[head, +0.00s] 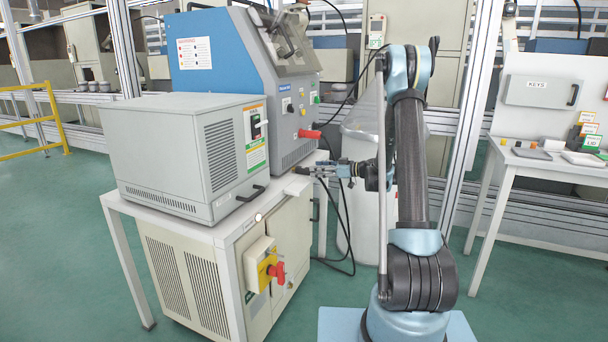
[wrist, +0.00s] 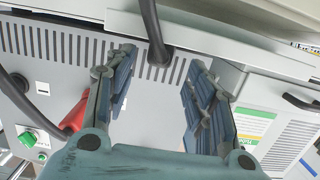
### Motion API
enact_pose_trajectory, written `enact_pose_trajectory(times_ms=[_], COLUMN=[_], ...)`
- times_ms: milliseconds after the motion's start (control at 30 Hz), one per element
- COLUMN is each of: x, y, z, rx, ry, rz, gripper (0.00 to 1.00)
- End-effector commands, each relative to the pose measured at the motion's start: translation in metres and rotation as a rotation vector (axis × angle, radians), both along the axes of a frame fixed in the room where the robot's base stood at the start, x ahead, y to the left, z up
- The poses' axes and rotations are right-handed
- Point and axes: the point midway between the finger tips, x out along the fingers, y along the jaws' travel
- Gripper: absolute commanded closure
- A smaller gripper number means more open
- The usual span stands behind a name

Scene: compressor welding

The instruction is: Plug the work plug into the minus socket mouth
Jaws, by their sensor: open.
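My gripper (head: 305,171) is in front of the lower grey panel of the blue machine, at the cart's edge. In the wrist view it is open (wrist: 155,90), with its two fingers wide apart. A black cable (wrist: 151,25) comes over the pale edge there and ends in a dark tip (wrist: 160,55) between the fingers, apart from both; I cannot tell whether this is the work plug. A red plug-like part (wrist: 76,118) is beside the left finger, partly hidden; it also shows in the head view (head: 309,134). I cannot make out the minus socket mouth.
The blue machine (head: 215,60) stands on the cart (head: 232,233) behind a grey box (head: 165,150) with a black handle (head: 250,194). Black cables (head: 340,235) hang beside the cart. A table (head: 550,165) stands at right.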

Motion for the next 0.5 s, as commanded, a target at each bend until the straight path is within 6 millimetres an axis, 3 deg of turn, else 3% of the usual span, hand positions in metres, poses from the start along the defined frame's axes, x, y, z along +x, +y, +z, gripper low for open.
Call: enact_pose_trajectory(times_ms=[267,500], x=[0.005,0.015], y=[0.013,0.04], z=[-0.001,-0.002], rx=[0.0,0.0], ry=[0.0,-0.001], rz=[0.0,0.002], gripper=[0.5,0.5])
